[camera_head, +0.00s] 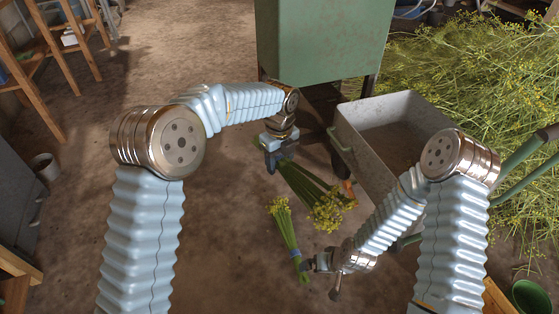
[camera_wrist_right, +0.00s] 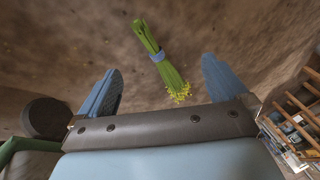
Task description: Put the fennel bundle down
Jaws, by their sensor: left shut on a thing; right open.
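My left gripper (camera_head: 274,160) is shut on the stem end of a fennel bundle (camera_head: 310,186), whose green stalks slant down right to a yellow flower head. Whether this bundle touches the floor, I cannot tell. A second, slimmer bundle with a blue band (camera_head: 288,236) is just left of my right gripper (camera_head: 318,280), its flowers pointing up in the head view. In the right wrist view this banded bundle (camera_wrist_right: 170,73) shows between and beyond the open fingers of my right gripper (camera_wrist_right: 160,66), which hold nothing.
A grey metal tray with green handles (camera_head: 348,135) stands right of the left gripper. A green box on legs (camera_head: 322,40) is behind. A large heap of cut fennel (camera_head: 480,75) fills the right.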

